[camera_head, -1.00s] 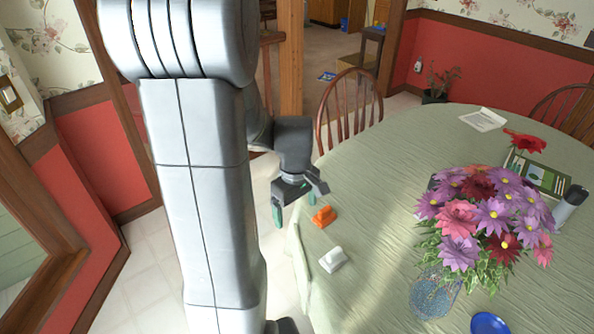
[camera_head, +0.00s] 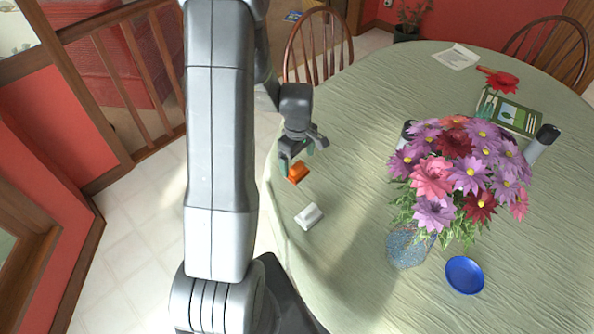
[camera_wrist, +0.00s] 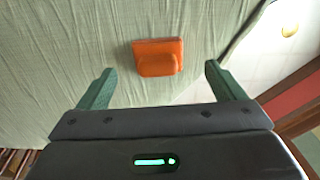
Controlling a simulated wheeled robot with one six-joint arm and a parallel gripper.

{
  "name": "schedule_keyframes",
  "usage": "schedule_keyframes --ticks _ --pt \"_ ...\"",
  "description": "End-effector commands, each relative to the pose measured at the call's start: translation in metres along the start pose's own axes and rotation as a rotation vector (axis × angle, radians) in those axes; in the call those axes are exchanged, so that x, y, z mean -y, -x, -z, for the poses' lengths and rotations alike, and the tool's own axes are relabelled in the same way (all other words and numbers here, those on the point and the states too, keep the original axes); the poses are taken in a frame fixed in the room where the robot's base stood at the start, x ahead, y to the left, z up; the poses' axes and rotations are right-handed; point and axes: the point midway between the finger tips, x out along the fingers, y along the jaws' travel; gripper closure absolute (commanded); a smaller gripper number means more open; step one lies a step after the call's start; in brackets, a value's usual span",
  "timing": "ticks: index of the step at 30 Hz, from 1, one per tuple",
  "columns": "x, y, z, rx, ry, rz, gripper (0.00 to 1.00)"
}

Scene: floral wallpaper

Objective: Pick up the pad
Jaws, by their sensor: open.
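No label shows which thing is the pad. A flat white pad-like item (camera_head: 457,57) lies near the far edge of the table. A small orange block-like object (camera_head: 298,172) lies near the table's left edge. My gripper (camera_head: 302,154) is open and empty, close to the orange object. In the wrist view the orange object (camera_wrist: 158,56) shows ahead of and between the two green fingertips (camera_wrist: 159,72), apart from both. A small white object (camera_head: 309,216) of similar size lies nearer on the table.
The table (camera_head: 360,130) has a pale green cloth. A wooden chair (camera_head: 318,48) is behind.

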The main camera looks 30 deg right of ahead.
Motion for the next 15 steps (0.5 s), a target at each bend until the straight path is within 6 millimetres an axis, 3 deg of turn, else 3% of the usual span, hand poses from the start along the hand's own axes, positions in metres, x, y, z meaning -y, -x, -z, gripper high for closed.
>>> schedule_keyframes --ticks 5,15 --pt "0.0 -0.008 0.001 0.001 0.0 0.001 0.11" --pt "-0.003 -0.046 0.005 0.002 0.0 0.002 0.11"
